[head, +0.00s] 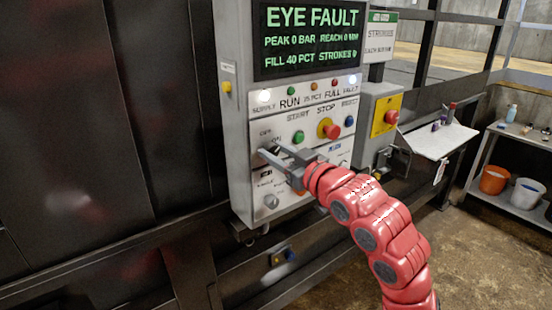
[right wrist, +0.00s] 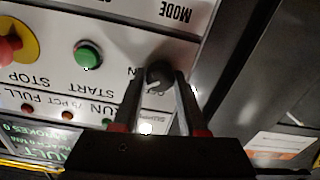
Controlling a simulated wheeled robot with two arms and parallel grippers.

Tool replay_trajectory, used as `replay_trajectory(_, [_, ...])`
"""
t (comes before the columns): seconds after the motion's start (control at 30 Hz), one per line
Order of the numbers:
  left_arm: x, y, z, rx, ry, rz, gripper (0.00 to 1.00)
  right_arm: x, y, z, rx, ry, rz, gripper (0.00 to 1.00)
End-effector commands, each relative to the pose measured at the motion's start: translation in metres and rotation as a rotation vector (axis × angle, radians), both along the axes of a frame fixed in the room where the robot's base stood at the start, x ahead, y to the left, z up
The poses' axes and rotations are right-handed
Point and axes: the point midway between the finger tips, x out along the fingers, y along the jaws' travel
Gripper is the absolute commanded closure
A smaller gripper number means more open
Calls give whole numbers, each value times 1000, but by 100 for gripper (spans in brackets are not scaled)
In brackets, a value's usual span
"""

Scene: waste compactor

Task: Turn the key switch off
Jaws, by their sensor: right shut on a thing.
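The key switch is a small dark round knob on the left of the grey control panel (head: 232,165). In the right wrist view the key switch (right wrist: 159,74) sits between my two finger ends, with part of an ON label beside it. My right gripper (head: 272,151) reaches in from the right and is shut on the key switch; it also shows in the right wrist view (right wrist: 166,85). The fingers hide most of the switch in the head view, so its exact angle is hard to tell. My left gripper is not in view.
A green START button (head: 298,137) and a red STOP button (head: 331,131) on yellow sit close to the right gripper. The display (head: 311,40) reads EYE FAULT.

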Motion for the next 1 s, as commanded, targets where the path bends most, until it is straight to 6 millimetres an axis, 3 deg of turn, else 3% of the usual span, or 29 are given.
replay_trajectory(0.03, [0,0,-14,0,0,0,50,0,0,-6,-21,-21,1,100])
replay_trajectory(0.2, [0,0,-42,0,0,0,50,-1,1,-7,-130,-103,1,100])
replay_trajectory(0.5, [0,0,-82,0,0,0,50,-2,1,-5,-362,-269,3,100])
replay_trajectory(1.0, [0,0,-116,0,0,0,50,-1,2,-4,-680,-493,4,100])
